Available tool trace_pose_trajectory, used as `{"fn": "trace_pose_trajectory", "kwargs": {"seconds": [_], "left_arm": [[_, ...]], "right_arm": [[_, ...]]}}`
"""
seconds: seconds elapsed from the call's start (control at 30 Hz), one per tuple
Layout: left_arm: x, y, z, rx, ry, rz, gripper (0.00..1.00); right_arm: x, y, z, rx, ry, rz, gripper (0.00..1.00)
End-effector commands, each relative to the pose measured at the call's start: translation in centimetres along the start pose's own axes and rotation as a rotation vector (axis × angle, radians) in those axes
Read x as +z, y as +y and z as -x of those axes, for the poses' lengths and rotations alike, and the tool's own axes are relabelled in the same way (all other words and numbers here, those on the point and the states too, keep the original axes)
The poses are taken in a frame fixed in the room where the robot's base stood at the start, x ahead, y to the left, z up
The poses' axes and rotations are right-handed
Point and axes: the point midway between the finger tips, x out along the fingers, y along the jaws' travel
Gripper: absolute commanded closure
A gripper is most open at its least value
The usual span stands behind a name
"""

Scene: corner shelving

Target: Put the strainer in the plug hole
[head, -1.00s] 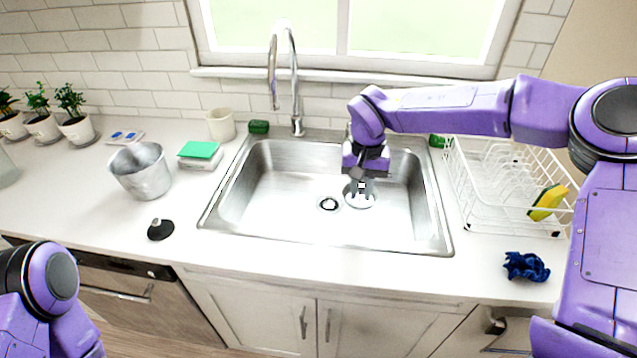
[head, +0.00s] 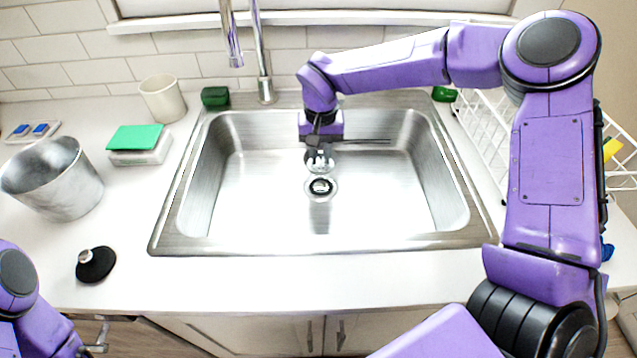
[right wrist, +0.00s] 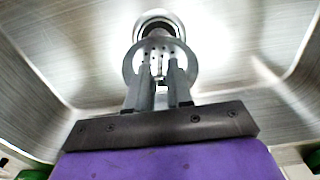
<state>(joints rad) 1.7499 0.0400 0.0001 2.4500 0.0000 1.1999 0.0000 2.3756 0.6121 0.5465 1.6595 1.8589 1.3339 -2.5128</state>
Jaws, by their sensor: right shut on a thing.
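The strainer (right wrist: 158,58) is a round metal disc with small holes. My right gripper (right wrist: 160,80) is shut on it, with the two fingers at its near part. In the head view the right gripper (head: 318,146) hangs down inside the sink, with the strainer (head: 319,164) under it. The plug hole (head: 320,187) is a dark-centred ring in the sink floor, just in front of the strainer. In the right wrist view the plug hole (right wrist: 157,27) shows past the strainer's far edge, partly covered by it. My left gripper is out of view.
The steel sink (head: 195,215) has raised walls around the gripper. The faucet (head: 264,70) stands behind it. A dish rack (head: 485,125) is right.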

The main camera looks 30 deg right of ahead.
Motion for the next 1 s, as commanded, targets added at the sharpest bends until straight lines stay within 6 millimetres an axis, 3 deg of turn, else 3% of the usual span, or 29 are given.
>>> {"fn": "trace_pose_trajectory", "kwargs": {"seconds": [0.1,0.4,0.7,0.73,0.8,1.0], "left_arm": [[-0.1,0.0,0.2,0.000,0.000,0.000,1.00],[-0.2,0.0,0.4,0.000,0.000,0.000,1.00],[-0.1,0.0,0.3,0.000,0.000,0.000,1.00],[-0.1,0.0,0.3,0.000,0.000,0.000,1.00],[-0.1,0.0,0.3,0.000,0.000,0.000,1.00],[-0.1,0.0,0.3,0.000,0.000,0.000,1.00]], "right_arm": [[0.1,0.1,-2.5,0.003,-0.004,-0.001,1.00],[0.0,0.1,-7.1,0.002,-0.002,-0.001,1.00],[0.0,0.1,-7.5,-0.001,-0.001,-0.003,1.00],[0.0,0.1,-7.5,-0.001,0.000,-0.003,0.70],[0.0,0.1,-7.5,-0.001,-0.001,-0.003,0.54],[0.0,0.1,-7.5,-0.001,-0.001,-0.003,0.54]]}}
